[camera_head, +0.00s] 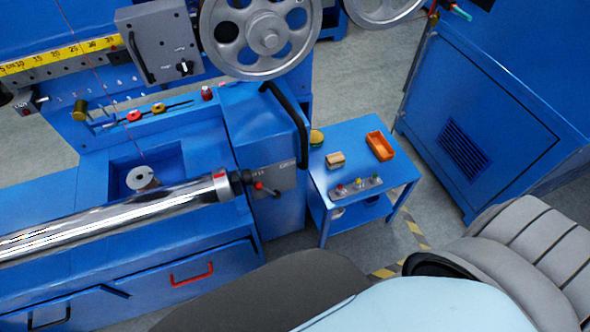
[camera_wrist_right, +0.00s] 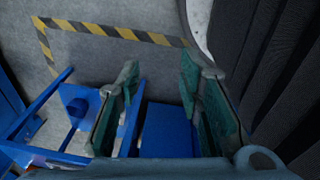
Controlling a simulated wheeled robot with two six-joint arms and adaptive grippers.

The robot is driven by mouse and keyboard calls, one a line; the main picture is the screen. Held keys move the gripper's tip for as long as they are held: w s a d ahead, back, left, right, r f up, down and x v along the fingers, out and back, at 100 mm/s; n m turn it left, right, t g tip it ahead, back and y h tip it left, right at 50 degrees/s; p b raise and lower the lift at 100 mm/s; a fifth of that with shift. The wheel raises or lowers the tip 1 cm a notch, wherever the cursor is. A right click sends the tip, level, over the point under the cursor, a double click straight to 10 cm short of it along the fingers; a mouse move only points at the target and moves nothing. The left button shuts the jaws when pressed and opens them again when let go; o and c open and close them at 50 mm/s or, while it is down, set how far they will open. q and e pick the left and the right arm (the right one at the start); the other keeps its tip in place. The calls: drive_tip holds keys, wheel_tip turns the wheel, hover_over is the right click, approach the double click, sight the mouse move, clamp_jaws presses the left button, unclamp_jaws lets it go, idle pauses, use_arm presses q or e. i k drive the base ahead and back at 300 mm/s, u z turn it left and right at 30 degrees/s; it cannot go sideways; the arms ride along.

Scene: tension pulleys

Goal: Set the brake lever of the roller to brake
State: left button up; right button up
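The chrome roller (camera_head: 120,217) lies across the front of the blue machine. Near its right end, a small lever with a red knob (camera_head: 259,186) sits on a grey plate (camera_head: 283,180) with small marks that are too small to read. This appears to be the brake lever; its setting cannot be told. My right gripper (camera_wrist_right: 160,88) shows in the right wrist view with its two green-padded fingers apart and nothing between them. The lever is not seen in that view. My left gripper is not in view.
A blue side table (camera_head: 396,174) stands right of the machine, with an orange tray (camera_head: 380,146), a wooden block (camera_head: 335,160) and a button panel (camera_head: 355,188). A black curved handle (camera_head: 291,112) rises above the grey plate. A blue cabinet (camera_head: 480,130) stands at right.

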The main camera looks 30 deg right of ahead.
sight(275, 194)
drive_tip(key=i, duration=0.4)
drive_tip(key=z, duration=1.3)
drive_tip(key=k, duration=0.8)
drive_tip(key=u, duration=1.7)
